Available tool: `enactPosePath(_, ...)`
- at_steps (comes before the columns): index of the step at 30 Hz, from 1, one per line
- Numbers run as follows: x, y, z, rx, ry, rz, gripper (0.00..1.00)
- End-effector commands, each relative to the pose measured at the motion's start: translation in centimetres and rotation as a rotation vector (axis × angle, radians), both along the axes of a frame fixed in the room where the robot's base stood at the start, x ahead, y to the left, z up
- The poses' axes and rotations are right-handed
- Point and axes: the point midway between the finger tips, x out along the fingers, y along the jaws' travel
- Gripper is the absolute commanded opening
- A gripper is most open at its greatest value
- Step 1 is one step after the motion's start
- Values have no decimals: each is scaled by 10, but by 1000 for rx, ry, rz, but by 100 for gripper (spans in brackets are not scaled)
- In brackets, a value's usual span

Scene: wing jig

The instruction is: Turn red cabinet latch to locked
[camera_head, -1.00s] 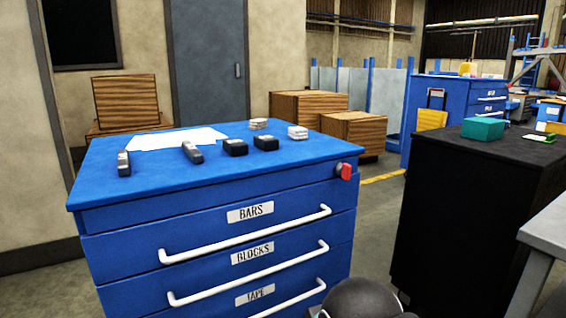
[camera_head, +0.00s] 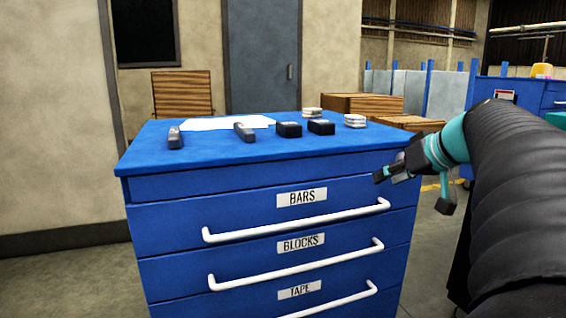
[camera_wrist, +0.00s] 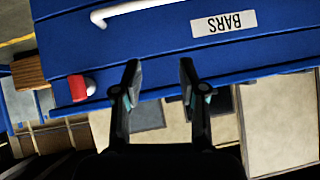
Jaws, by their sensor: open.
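The blue cabinet (camera_head: 160,190) stands in front of me with its drawers shut. Its red latch (camera_wrist: 77,88) shows in the wrist view, on a pale mount near the top edge of the cabinet front, left of my fingers. In the head view the latch is hidden behind my gripper (camera_head: 412,188), which is at the cabinet's upper right corner. In the wrist view, which looks upside down, my gripper (camera_wrist: 160,72) is open and empty, its fingers apart over the cabinet's top edge. The fingers are not touching the latch.
Dark bars (camera_head: 244,132), black blocks (camera_head: 289,129), pale stacked pieces (camera_head: 355,121) and a white sheet (camera_head: 205,124) lie on the cabinet top. White drawer handles (camera_head: 300,222) stick out in front. Wooden crates (camera_head: 365,104) stand behind. Floor at the left is clear.

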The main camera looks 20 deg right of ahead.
Motion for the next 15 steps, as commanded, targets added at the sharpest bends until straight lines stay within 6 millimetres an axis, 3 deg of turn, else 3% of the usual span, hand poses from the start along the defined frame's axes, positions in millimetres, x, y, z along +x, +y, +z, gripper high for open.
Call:
enactPosePath(1, 2, -34, 2, -13, -48, -15, 42)
enactPosePath(6, -2, -108, 28, -83, -192, -20, 42)
enactPosePath(10, -9, -140, 40, -126, -257, -22, 42)
enactPosePath(15, -8, -152, 44, -145, -284, -20, 42)
